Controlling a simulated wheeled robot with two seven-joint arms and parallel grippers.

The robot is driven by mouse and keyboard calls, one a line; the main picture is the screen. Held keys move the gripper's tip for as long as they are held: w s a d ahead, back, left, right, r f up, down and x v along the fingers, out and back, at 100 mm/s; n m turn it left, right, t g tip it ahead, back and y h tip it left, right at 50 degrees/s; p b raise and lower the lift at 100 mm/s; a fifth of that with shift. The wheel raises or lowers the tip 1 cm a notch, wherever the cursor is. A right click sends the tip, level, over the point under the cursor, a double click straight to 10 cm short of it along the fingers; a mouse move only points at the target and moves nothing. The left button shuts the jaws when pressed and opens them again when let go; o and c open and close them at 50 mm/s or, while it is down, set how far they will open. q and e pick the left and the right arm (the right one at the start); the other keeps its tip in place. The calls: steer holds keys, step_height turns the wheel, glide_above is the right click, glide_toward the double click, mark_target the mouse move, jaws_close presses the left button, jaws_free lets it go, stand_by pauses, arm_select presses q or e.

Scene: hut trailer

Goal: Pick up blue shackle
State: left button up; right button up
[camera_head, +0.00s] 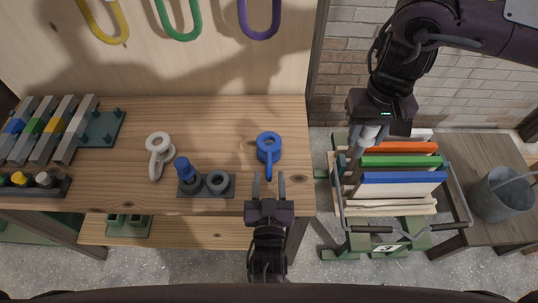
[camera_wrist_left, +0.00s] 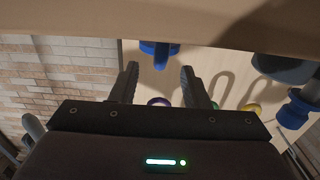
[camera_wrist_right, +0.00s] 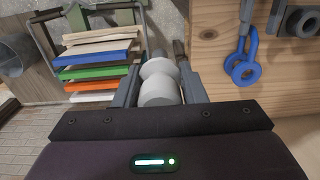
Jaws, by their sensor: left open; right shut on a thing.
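The blue shackle (camera_head: 268,141) lies near the right end of the wooden bench, its ring toward the back and its narrow end toward the front. It also shows in the right wrist view (camera_wrist_right: 243,60), and a blue piece that appears to be it is beyond the fingertips in the left wrist view (camera_wrist_left: 159,48). My left gripper (camera_head: 268,180) is open and empty at the bench's front edge, just in front of the shackle and apart from it. My right gripper (camera_head: 368,135) is shut on a white-grey rounded piece (camera_wrist_right: 160,85), above the left side of the crate.
A white shackle (camera_head: 159,150) and a grey holder (camera_head: 206,192) with a blue peg (camera_head: 185,170) stand left of the blue shackle. A crate (camera_head: 455,195) of coloured boards stands right of the bench, near a bucket (camera_head: 503,195). Coloured hooks hang behind.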

mark_target(269, 167)
arm_select(q)
steer(key=w, duration=0.5)
steer(key=shift+w+r, duration=0.25)
steer(key=shift+w, duration=0.05)
steer(key=shift+s, duration=0.1)
steer(key=shift+c, duration=0.4)
steer(key=shift+r, duration=0.1)
jaws_close()
